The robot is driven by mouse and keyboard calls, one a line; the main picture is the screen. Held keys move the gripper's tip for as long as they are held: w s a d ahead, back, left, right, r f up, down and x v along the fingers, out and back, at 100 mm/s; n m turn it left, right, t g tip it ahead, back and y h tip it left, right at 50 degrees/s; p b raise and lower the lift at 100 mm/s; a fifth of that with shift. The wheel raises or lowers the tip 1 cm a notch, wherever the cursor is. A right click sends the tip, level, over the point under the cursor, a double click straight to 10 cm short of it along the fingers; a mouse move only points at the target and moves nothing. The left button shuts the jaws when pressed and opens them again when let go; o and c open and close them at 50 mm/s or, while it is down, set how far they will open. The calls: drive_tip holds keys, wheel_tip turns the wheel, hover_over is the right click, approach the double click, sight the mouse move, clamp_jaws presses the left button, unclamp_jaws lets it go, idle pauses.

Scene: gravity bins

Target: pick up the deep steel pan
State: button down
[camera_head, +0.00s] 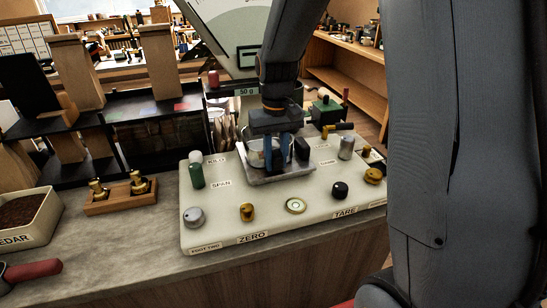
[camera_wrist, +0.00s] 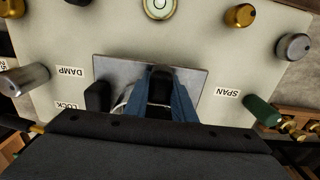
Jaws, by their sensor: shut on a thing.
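The deep steel pan (camera_head: 257,155) sits at the square metal plate (camera_head: 262,177) on the cream scale base. My gripper (camera_head: 271,158) reaches down from above, and its blue fingers are shut on the pan's wall. In the wrist view my gripper (camera_wrist: 160,98) hides most of the pan; a bright strip of its rim (camera_wrist: 122,100) shows left of the fingers, over the metal plate (camera_wrist: 195,80). I cannot tell whether the pan touches the plate.
Knobs surround the plate, including a green lever (camera_head: 196,172), a brass knob (camera_head: 247,212) and a black knob (camera_head: 340,190). A black block (camera_head: 302,149) stands close right of the fingers. A wooden weight holder (camera_head: 121,196) and a cedar bin (camera_head: 28,215) lie left.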

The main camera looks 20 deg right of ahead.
sight(276, 152)
drive_tip(key=shift+r+b, duration=0.3)
drive_tip(key=shift+r, duration=0.3)
wheel_tip(276, 152, up, 2)
drive_tip(key=shift+w+r+b, duration=0.1)
drive_tip(key=shift+r+b, duration=0.05)
drive_tip(key=shift+b, duration=0.4)
drive_tip(key=s+b, duration=0.4)
drive_tip(key=s, duration=1.4)
drive_tip(key=shift+s, duration=0.1)
